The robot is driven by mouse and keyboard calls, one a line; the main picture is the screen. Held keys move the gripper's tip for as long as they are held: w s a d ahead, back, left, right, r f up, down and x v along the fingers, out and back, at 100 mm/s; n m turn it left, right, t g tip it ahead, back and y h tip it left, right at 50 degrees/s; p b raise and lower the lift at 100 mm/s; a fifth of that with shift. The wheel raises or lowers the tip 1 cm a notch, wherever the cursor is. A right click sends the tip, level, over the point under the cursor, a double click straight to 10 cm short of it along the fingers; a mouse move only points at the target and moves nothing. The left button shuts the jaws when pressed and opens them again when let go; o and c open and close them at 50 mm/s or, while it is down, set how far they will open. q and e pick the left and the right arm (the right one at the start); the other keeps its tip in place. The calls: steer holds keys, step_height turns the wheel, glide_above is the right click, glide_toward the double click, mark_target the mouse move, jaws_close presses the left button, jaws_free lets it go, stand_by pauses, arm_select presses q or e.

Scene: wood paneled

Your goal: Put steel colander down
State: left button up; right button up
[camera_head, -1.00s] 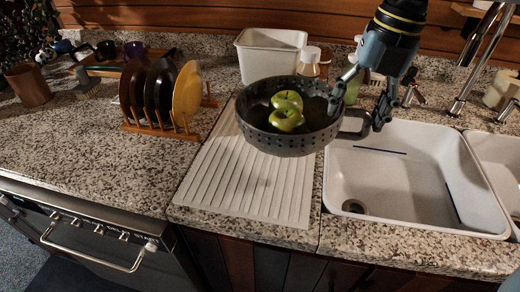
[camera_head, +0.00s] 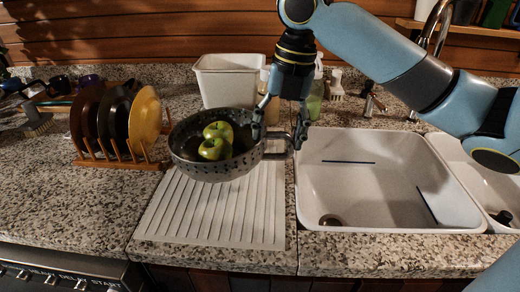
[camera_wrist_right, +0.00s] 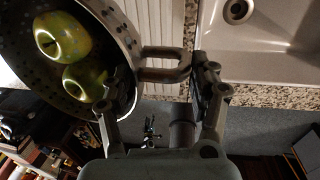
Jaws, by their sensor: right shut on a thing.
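The steel colander (camera_head: 205,170) is a dark grey perforated bowl with a loop handle on its right side. It holds two green apples (camera_head: 216,140) and is above the white ribbed draining board (camera_head: 215,218). My right gripper (camera_head: 279,140) is shut on the colander at its right side, by the handle. In the right wrist view the colander (camera_wrist_right: 118,30) is at upper left, with its handle (camera_wrist_right: 165,65) between the fingers of the gripper (camera_wrist_right: 160,90). Whether the colander's underside touches the board is hidden. My left gripper is not in view.
A wooden rack (camera_head: 120,163) with several plates stands to the left. A white bin (camera_head: 222,80) and bottles stand behind the colander. The white sink (camera_head: 385,180) opens to the right. The front of the draining board is bare.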

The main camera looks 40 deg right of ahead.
mark_target(260, 152)
steer(key=w+f, duration=0.1)
steer(key=w, duration=0.1)
steer(key=w+a+f, duration=0.1)
steer(key=shift+w+a+f, duration=0.15)
steer(key=shift+w+f, duration=0.05)
steer(key=shift+w, duration=0.2)
step_height(260, 152, down, 3)
steer(key=shift+s+f, duration=0.25)
steer(key=shift+f, duration=0.3)
steer(key=o, duration=1.6)
steer(key=shift+w, duration=0.2)
steer(key=shift+o, duration=0.2)
